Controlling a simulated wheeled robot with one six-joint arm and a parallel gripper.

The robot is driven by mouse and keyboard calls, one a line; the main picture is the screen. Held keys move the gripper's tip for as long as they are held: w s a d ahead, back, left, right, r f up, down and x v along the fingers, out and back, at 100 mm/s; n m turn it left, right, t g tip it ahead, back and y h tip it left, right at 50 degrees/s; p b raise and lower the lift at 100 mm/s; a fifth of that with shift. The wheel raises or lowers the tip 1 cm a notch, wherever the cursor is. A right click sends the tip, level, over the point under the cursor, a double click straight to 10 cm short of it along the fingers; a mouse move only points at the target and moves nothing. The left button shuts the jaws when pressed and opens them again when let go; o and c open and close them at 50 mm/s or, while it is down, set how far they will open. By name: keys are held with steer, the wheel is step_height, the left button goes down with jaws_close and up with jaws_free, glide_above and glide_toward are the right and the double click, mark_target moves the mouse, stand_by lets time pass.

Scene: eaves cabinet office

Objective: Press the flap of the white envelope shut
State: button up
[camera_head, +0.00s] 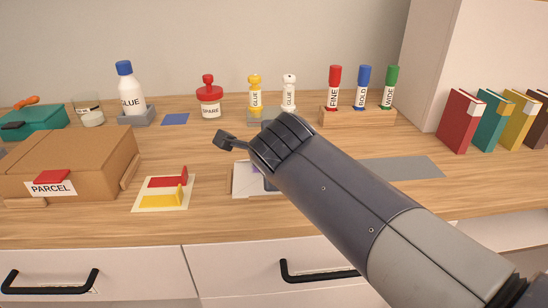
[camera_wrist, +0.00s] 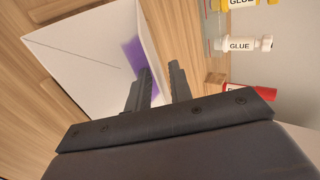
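The white envelope (camera_wrist: 80,55) lies on the wooden desktop and fills the upper left of the wrist view. In the head view only the envelope's left part (camera_head: 243,181) shows; my arm hides the rest. My gripper (camera_wrist: 161,68) has its two fingers apart with nothing visible held between them. The fingertips appear over or near the flap side; I cannot tell whether they touch it.
A card with red and yellow pieces (camera_head: 147,205) lies left of the envelope, beside the parcel box (camera_head: 95,150). White (camera_head: 289,95) and yellow (camera_head: 254,95) glue bottles and a marker rack (camera_head: 350,118) stand behind. A grey mat (camera_head: 405,168) lies right.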

steer(key=shift+r+p, duration=0.1)
steer(key=shift+p, duration=0.9)
steer(key=shift+r+g+p, duration=0.1)
steer(key=shift+g+p, duration=0.2)
steer(key=shift+p, duration=0.3)
steer(key=shift+w+r+g+p, duration=0.1)
steer(key=shift+g+p, duration=0.2)
steer(key=shift+p, duration=0.7)
steer(key=p, duration=0.3)
steer(key=shift+w+r+g, duration=0.15)
steer(key=shift+r+g, duration=0.05)
steer(key=shift+g, duration=0.2)
